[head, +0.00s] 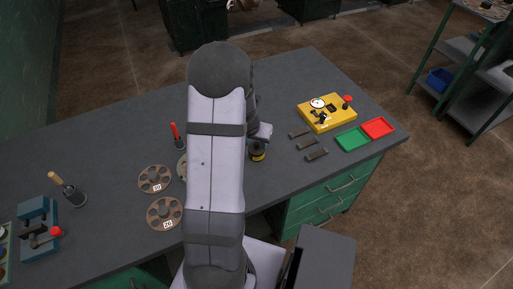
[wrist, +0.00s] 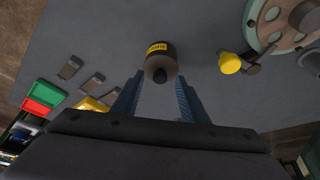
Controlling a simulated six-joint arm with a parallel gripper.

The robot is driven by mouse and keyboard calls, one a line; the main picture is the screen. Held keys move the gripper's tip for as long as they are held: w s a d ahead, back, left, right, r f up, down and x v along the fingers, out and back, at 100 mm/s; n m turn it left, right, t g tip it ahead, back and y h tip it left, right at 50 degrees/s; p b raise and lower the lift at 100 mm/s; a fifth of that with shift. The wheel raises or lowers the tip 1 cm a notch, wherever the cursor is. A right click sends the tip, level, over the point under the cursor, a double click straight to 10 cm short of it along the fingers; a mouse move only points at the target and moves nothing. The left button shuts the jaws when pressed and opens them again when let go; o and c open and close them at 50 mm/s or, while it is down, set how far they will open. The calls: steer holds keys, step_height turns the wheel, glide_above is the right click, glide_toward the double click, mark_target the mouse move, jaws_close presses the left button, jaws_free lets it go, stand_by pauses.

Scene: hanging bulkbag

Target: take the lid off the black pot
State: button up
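The black pot (head: 257,152) with a yellow label stands on the grey bench, just right of my arm in the head view. In the wrist view the black pot (wrist: 157,48) is ahead of my gripper (wrist: 157,92), roughly between the lines of its two fingers. A dark brownish lid (wrist: 161,66) with a small knob appears to cap the pot's near end. My gripper is open and empty, with a gap to the pot. In the head view my arm hides most of it.
A yellow fixture (head: 327,113) with a dial, several dark bars (head: 305,144), a green tray (head: 352,139) and a red tray (head: 377,127) lie to the right. Numbered discs (head: 155,179) lie left of my arm. A yellow knob (wrist: 230,63) beside a wheel is near the pot.

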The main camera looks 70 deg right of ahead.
steer(key=shift+d+f, duration=0.15)
steer(key=shift+f, duration=0.15)
steer(key=shift+c, duration=0.2)
jaws_close()
steer(key=shift+r, duration=0.15)
